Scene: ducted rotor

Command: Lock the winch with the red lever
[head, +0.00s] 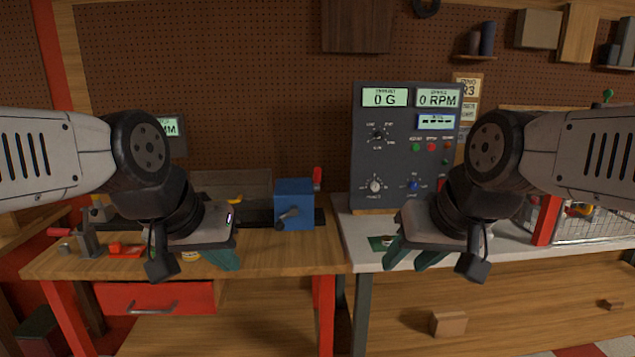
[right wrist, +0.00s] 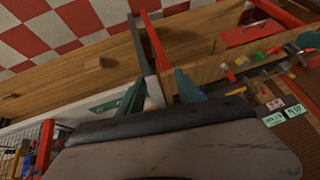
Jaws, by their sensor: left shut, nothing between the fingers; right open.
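A blue box (head: 294,201) with a dark crank on its front stands at the back of the wooden bench; it looks like the winch. A red lever (head: 317,178) stands upright at its right side. My left gripper (head: 224,261) is shut and empty, in front of the wooden bench and to the left of the blue box. My right gripper (head: 414,264) is open and empty, in front of the grey bench to the right of the box. Its two green fingers stand apart in the right wrist view (right wrist: 159,92). Neither gripper touches the lever.
A dark control panel (head: 400,150) reading 0 G and 0 RPM stands on the grey bench (head: 340,225). A vice (head: 88,240) and red tools are at the left of the wooden bench (head: 290,255). A wire cage (head: 590,225) is at the right.

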